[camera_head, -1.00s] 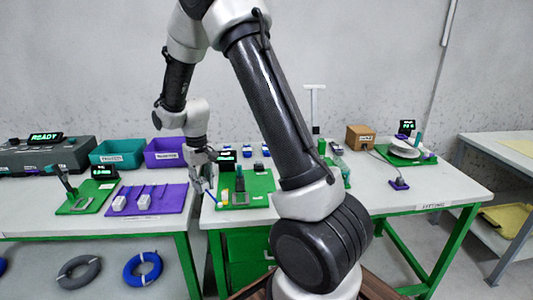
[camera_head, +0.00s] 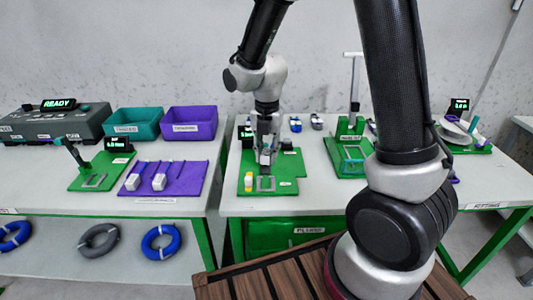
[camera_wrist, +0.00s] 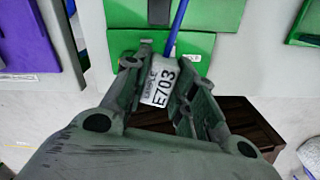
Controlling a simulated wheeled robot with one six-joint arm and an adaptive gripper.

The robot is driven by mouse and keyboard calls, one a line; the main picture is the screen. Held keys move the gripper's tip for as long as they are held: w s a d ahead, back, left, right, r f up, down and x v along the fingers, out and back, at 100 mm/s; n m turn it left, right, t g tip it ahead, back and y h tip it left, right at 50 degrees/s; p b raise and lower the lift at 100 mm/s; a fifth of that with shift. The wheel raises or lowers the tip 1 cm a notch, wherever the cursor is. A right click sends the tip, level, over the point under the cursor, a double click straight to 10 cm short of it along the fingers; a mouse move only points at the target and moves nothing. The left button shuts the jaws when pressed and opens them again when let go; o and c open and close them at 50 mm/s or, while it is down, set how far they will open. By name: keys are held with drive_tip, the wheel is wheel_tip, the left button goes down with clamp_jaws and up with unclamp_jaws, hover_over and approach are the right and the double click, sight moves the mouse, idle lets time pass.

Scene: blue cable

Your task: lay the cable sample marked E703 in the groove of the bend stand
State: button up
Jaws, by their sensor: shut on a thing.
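My gripper (camera_head: 266,166) is shut on the cable sample marked E703, gripping its white labelled block (camera_wrist: 160,86) between the fingers. Its blue cable (camera_wrist: 180,14) runs forward out of the block in the wrist view. In the head view my gripper is in front of or over a green fixture board (camera_head: 283,184) on the middle table, and it hides part of that board. The held sample is hard to make out there. I cannot tell for sure which green fixture is the bend stand, and no groove is clear.
On the left table, a purple mat (camera_head: 185,185) holds two white-blocked samples, beside a green fixture (camera_head: 87,184) and two bins. A gap separates the tables.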

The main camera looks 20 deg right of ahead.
drive_tip(key=n, duration=0.1)
drive_tip(key=s+n, duration=0.1)
drive_tip(key=n, duration=0.1)
drive_tip(key=shift+a+f, duration=0.1)
drive_tip(key=shift+a, duration=0.2)
hover_over(265, 183)
drive_tip(key=shift+s+f, duration=0.2)
drive_tip(key=shift+f, duration=2.7)
drive_tip(key=shift+d+f, duration=0.1)
drive_tip(key=shift+f, duration=1.15)
drive_tip(key=o, duration=1.1)
drive_tip(key=shift+w+r, duration=0.1)
